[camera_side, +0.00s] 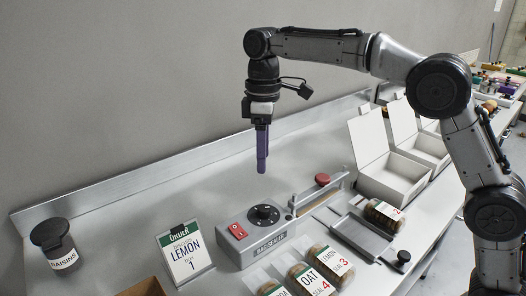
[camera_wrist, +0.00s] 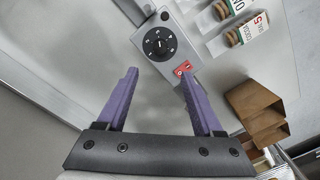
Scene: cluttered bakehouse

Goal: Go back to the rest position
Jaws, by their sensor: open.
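My gripper (camera_side: 262,165) hangs with its purple fingers pointing down, above and behind the bag sealer (camera_side: 240,250), clear of the bench. In the wrist view my gripper (camera_wrist: 160,98) has its two purple fingers spread apart with nothing between them. The sealer also shows in the wrist view (camera_wrist: 185,72), with a black dial and a red switch just beyond the fingertips. In the side view the dial (camera_side: 264,215) and red switch (camera_side: 237,231) are on its front box, and its arm with a red knob (camera_side: 322,179) extends to the right.
An order card (camera_side: 185,254) reading lemon 1 and a raisins jar (camera_side: 53,243) stand left. Bags of cookies labelled oat (camera_side: 308,280) and lemon (camera_side: 331,265) lie in front. Open white boxes (camera_side: 388,180) stand right. The bench behind the sealer is clear.

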